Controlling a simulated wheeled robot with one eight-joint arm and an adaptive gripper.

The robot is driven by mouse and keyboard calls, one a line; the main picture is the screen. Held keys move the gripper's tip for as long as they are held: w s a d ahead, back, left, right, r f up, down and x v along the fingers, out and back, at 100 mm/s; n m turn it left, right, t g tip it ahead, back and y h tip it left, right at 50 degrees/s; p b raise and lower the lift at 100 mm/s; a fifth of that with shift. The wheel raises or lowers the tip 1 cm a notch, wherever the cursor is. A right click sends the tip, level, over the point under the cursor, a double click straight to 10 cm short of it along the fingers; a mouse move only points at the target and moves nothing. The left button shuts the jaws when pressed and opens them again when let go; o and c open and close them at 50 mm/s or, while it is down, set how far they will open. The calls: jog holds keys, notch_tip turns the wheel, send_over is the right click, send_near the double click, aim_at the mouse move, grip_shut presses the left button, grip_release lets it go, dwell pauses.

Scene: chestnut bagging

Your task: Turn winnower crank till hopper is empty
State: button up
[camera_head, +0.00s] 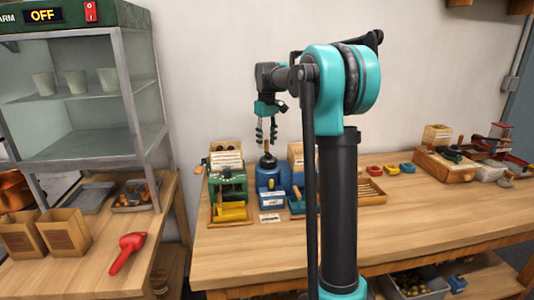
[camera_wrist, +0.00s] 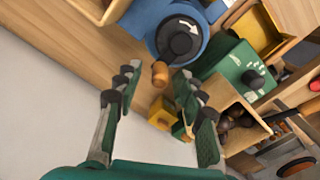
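A blue machine (camera_head: 271,181) on the long table has a black round crank hub with a white curved arrow; it also shows in the wrist view (camera_wrist: 150,18). A wooden crank knob (camera_wrist: 160,73) sticks up from it. My gripper (camera_head: 266,138) points down above this machine. In the wrist view my gripper (camera_wrist: 157,77) is open, its fingers on either side of the knob, with gaps showing; contact cannot be seen. Brown chestnuts (camera_wrist: 226,123) lie in a wooden box beside the green machine (camera_wrist: 236,70). The blue machine's hopper contents cannot be made out.
The green machine (camera_head: 228,183) with a yellow tray (camera_head: 231,212) stands close on the left. A wooden box (camera_head: 296,154) is just right of the blue machine. A glass cabinet (camera_head: 85,105) stands further left. The table front (camera_head: 400,232) is clear.

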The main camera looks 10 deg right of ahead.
jog(key=shift+f, duration=0.15)
jog(key=shift+f, duration=0.8)
